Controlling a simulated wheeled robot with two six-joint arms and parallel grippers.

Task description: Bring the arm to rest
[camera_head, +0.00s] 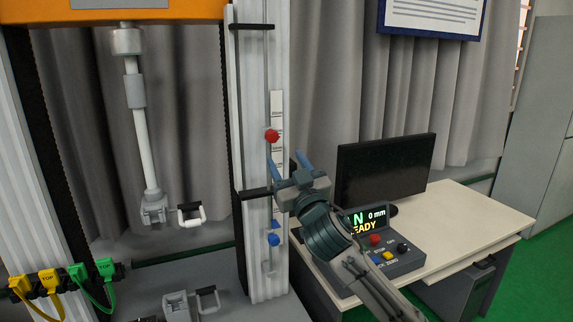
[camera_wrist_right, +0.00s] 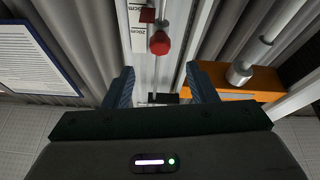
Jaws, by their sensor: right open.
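My right gripper (camera_head: 302,164) is raised in front of the drop tower's right column (camera_head: 260,150), with its two blue fingers apart and nothing between them. In the right wrist view its fingers (camera_wrist_right: 160,88) also stand apart and empty. A red knob (camera_head: 272,136) on the column's scale strip is just up and left of the gripper, apart from it; it also shows in the right wrist view (camera_wrist_right: 160,43). A blue knob (camera_head: 273,240) is lower on the same strip. My left gripper is not in view.
A control box (camera_head: 385,262) with a lit display and a black monitor (camera_head: 385,170) stand on the desk (camera_head: 470,215), close to my right arm. Grips with white and dark handles (camera_head: 191,214) are inside the tower frame. Yellow and green TOP-marked clips (camera_head: 48,280) are at lower left.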

